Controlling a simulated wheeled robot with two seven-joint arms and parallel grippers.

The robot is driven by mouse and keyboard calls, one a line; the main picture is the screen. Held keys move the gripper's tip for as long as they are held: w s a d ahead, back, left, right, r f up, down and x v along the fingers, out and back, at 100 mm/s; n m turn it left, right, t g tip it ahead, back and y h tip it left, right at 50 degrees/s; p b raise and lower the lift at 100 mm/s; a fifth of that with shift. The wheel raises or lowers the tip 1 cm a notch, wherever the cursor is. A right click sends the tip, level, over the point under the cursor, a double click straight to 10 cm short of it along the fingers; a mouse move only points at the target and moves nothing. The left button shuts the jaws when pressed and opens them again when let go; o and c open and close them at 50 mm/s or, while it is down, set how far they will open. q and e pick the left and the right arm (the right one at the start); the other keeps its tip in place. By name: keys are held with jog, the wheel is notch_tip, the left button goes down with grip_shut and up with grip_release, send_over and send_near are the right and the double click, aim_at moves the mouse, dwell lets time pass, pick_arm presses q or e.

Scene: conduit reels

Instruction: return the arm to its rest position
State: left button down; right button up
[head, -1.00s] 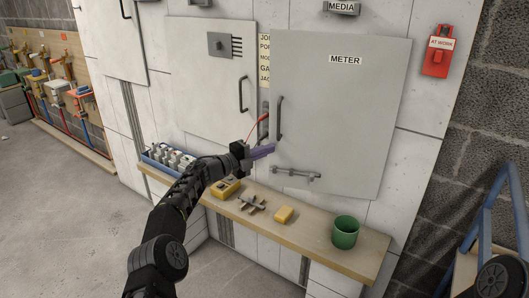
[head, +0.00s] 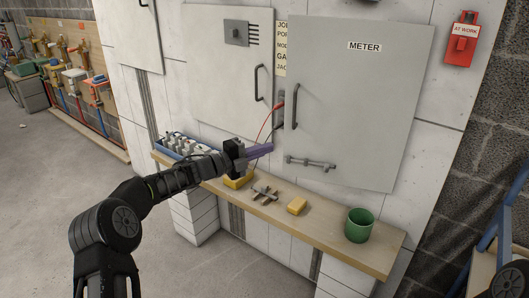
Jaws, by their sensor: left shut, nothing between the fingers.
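My left arm comes in from the lower left. My left gripper (head: 258,152) has purple fingers, and they are shut with nothing between them. It is in the air in front of the wall cabinets, above the wooden shelf (head: 335,251). A red lead (head: 267,121) hangs by the gap between the cabinet doors, just above the gripper in the picture; I cannot tell any contact. My right gripper is not in view; only a dark part of my right arm shows at the lower right corner.
The shelf bears a green cup (head: 359,226), a yellow block (head: 297,206), metal fittings (head: 264,193) and a blue tray (head: 166,147) of parts. The METER cabinet door (head: 362,110) is behind. A blue ladder-like frame (head: 484,243) stands at right.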

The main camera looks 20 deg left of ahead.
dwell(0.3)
pick_arm(q)
jog(key=s+d+f+n+y+p, duration=0.25)
jog(key=f+n+y, duration=0.25)
jog(key=f+n, duration=1.1)
jog(key=s+d+f+n+g+y+p, duration=0.1)
jog(key=s+d+f+n+g, duration=0.2)
jog(key=s+f, duration=0.4)
jog(key=s+d+f+n+g+y+p, duration=0.1)
jog(key=s+d+f+n, duration=0.2)
jog(key=s+f+n, duration=0.45)
jog(key=s+d+g+p, duration=0.2)
jog(key=s+g, duration=0.1)
jog(key=s, duration=0.8)
jog(key=s+d+n+g+p, duration=0.1)
jog(key=s+d+g+p, duration=0.1)
jog(key=s, duration=0.9)
jog(key=s+d+n+g+y+p, duration=0.1)
jog(key=s+d+g+p, duration=0.1)
jog(key=s, duration=1)
jog(key=shift+f+g, duration=0.45)
jog(key=shift+g, duration=0.35)
